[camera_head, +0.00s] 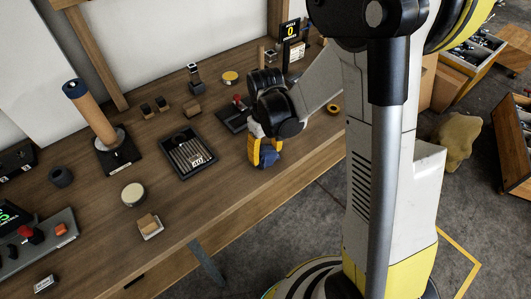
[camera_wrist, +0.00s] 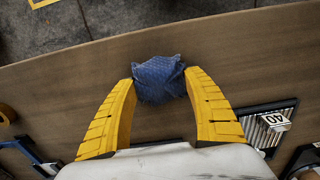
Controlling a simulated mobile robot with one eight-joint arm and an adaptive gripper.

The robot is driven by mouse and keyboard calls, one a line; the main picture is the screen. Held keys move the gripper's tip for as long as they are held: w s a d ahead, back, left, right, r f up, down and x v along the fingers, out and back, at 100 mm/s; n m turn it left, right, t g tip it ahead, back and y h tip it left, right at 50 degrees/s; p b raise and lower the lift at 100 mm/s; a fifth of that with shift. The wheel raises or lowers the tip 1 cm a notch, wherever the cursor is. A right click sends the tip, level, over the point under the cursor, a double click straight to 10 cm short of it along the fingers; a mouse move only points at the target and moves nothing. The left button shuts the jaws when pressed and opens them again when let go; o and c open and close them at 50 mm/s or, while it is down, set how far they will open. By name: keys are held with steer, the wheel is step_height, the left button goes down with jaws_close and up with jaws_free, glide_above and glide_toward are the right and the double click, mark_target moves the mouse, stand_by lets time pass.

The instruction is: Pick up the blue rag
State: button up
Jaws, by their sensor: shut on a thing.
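The blue rag (camera_wrist: 159,79) is a crumpled dark blue cloth between the two yellow fingers of my gripper (camera_wrist: 158,88) in the wrist view. Both fingertips press against its sides. In the head view the rag (camera_head: 268,157) shows low between the fingers of my gripper (camera_head: 264,158), close to the front edge of the wooden workbench (camera_head: 225,190). I cannot tell whether the rag touches the bench top or is slightly above it.
A black tray with rods marked 40 (camera_head: 188,152) lies left of my gripper. A round tin (camera_head: 133,194) and a small block on a white base (camera_head: 150,226) stand farther left. A tan roll on a stand (camera_head: 95,115) rises at the back left. Bare bench lies between them.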

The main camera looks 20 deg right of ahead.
mark_target(270, 152)
steer(key=shift+r, duration=0.5)
steer(key=r+p, duration=0.1)
steer(key=r, duration=0.1)
steer(key=d+r+p, duration=0.1)
steer(key=r, duration=0.1)
steer(key=shift+s+p, duration=0.3)
steer(key=shift+p, duration=0.05)
steer(key=s+d+r+p, duration=0.3)
steer(key=s+d+r, duration=0.2)
steer(key=d, duration=0.4)
steer(key=shift+d+r, duration=0.15)
steer(key=shift+r, duration=0.25)
steer(key=o, duration=0.5)
steer(key=c, duration=0.4)
